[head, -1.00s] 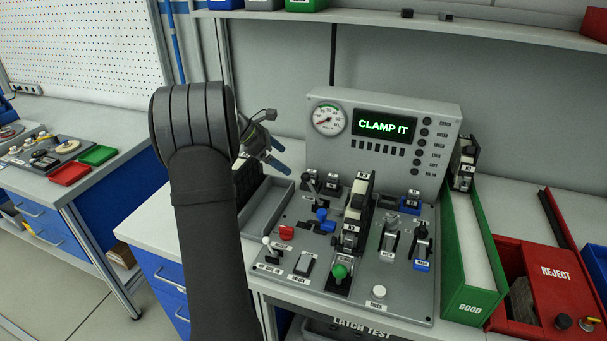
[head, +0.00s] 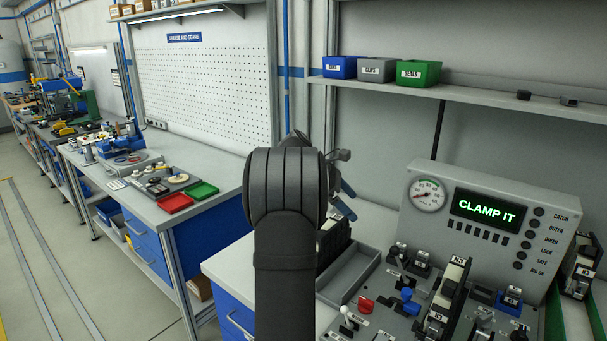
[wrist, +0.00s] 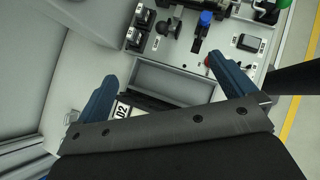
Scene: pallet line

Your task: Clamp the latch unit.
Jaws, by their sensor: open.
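The test panel's display (head: 487,209) reads "CLAMP IT". My gripper (head: 346,200) is left of the panel, mostly hidden behind my arm. In the wrist view its two blue fingers (wrist: 165,88) are apart with nothing between their tips, over the edge of a grey tray (wrist: 175,82).
A black unit marked 02 (wrist: 122,110) lies below my gripper, partly covered. Another unit (head: 579,266) stands at the panel's right side. Blue, grey and green bins (head: 376,70) sit on the shelf above. A side bench (head: 215,150) with red and green trays is at left.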

